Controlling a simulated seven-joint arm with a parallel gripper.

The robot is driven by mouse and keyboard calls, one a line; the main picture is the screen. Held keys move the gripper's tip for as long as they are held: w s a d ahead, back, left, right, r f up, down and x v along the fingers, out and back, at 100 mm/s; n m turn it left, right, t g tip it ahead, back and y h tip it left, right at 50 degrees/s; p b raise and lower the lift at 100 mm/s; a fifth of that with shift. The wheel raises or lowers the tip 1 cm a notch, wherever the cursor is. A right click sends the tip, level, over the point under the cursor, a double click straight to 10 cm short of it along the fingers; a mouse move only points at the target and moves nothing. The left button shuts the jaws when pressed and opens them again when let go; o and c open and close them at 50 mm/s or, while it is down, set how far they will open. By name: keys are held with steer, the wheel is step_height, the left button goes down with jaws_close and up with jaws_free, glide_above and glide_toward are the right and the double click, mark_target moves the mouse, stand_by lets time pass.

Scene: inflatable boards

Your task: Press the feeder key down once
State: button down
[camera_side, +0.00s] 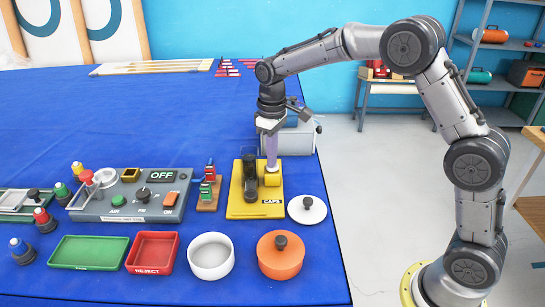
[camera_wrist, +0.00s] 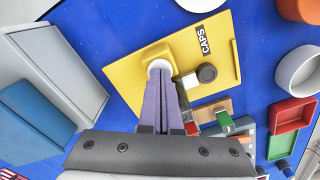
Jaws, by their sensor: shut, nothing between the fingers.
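The yellow feeder (camera_side: 240,211) lies on the blue table with the label CAPS on its plate; it also shows in the wrist view (camera_wrist: 215,40). A yellow block (camera_side: 272,181) stands on it, beside a dark upright part (camera_side: 250,178). In the wrist view a pale round key (camera_wrist: 157,65) shows on the yellow block. My gripper (camera_side: 271,168) points straight down over the block, shut and empty. In the wrist view its purple fingertips (camera_wrist: 161,76) overlap the key and hide part of it. I cannot tell whether they touch it or whether it is pressed.
A grey box (camera_side: 297,138) stands behind. The far blue table is mostly clear.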

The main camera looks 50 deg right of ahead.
step_height(320, 180, up, 9)
stand_by(1.8)
stand_by(0.5)
